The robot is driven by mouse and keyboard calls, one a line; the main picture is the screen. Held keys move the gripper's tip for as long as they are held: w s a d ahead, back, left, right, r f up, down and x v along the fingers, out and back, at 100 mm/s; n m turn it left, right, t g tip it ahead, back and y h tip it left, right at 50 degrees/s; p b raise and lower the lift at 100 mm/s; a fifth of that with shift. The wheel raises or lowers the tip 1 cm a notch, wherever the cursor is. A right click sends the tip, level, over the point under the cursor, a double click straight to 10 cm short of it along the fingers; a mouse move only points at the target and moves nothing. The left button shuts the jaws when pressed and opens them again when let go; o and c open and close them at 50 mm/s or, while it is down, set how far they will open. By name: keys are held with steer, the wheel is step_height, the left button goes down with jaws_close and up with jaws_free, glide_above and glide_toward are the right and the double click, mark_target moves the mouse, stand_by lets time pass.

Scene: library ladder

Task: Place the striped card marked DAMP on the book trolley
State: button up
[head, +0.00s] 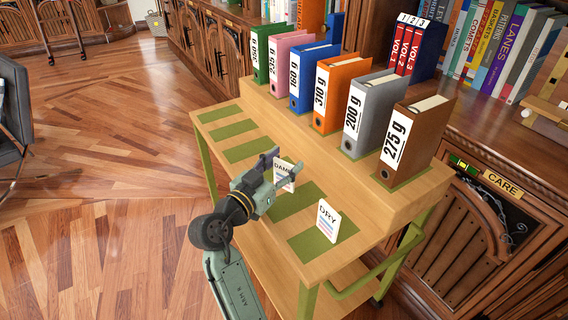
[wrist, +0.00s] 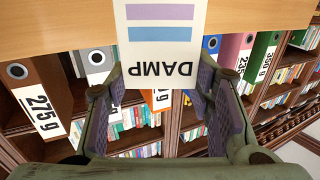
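The DAMP card (head: 284,172) is white, with a purple and a blue stripe that show in the wrist view (wrist: 162,30), where it appears upside down. My gripper (head: 278,172) has its two fingers at the card's side edges, near its lettered end; the fingers also show in the wrist view (wrist: 162,82). The card is upright over the front shelf of the book trolley (head: 262,217), above the green strips. I cannot tell whether its bottom edge touches the trolley. The card's lower part is partly hidden by a finger in the head view.
A DRY card (head: 328,220) stands on the nearest green strip (head: 309,246). Several binders, including a brown 275 g binder (head: 416,136), stand on the trolley's raised back step. Bookshelves and a cabinet with a CARE sign (head: 502,184) are behind.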

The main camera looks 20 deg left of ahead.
steer(key=o, duration=0.5)
steer(key=shift+c, duration=0.2)
